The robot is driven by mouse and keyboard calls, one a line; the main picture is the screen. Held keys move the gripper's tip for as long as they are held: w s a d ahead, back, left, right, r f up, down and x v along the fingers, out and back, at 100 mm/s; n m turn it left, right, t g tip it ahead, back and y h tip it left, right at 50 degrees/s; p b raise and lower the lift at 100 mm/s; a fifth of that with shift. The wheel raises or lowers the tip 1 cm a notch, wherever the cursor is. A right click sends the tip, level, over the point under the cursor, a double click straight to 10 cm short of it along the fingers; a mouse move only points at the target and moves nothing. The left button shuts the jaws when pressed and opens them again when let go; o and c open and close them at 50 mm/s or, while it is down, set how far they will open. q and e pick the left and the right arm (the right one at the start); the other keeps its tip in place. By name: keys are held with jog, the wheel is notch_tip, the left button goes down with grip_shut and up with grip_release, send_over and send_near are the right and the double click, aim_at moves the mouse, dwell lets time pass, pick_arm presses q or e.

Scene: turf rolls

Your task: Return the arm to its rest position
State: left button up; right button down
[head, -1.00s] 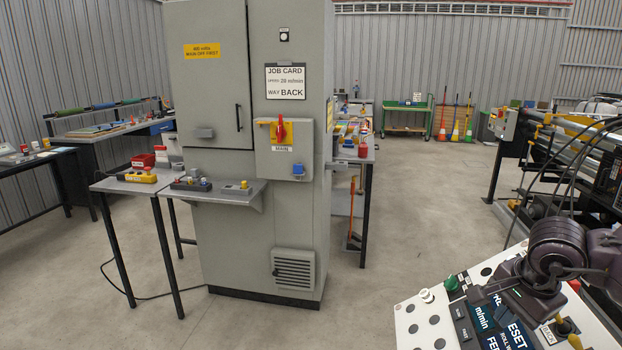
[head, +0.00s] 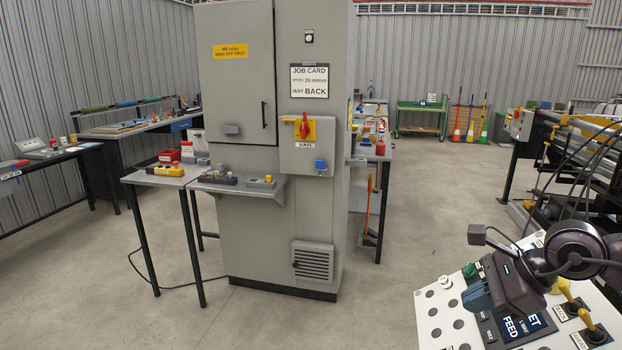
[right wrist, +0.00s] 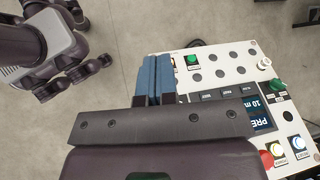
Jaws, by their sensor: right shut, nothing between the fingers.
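My right gripper (head: 477,299) is at the lower right of the head view, in front of the white control panel (head: 436,332) and hiding part of its display (head: 527,326). In the right wrist view its blue fingers (right wrist: 155,78) are together with nothing between them. They overlap the panel's edge (right wrist: 180,57) in that view; I see no clear contact. My left gripper does not show in the head view.
A grey cabinet (head: 240,170) with a shelf stands ahead. Roller machinery (head: 575,150) is at right. The floor (head: 425,200) between is clear.

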jog(key=w+a+r+m+t+y, duration=0.35)
jog(key=a+m+y, duration=0.45)
jog(key=m, duration=0.3)
jog(key=s+d+f+m+t+h, duration=0.1)
jog(key=d+f+m+t+h, duration=0.3)
jog(key=f+m, duration=0.75)
jog(key=d+f+m+t+h, duration=0.2)
jog(key=f+m+t+h, duration=0.35)
jog(key=m, duration=1.15)
jog(key=s+f+m+g+h, duration=0.5)
jog(key=s+f+m, duration=0.6)
jog(key=s+f, duration=0.8)
jog(key=shift+s+a+f+g, duration=0.2)
jog(key=shift+s+a+g, duration=0.2)
jog(key=shift+s, duration=0.1)
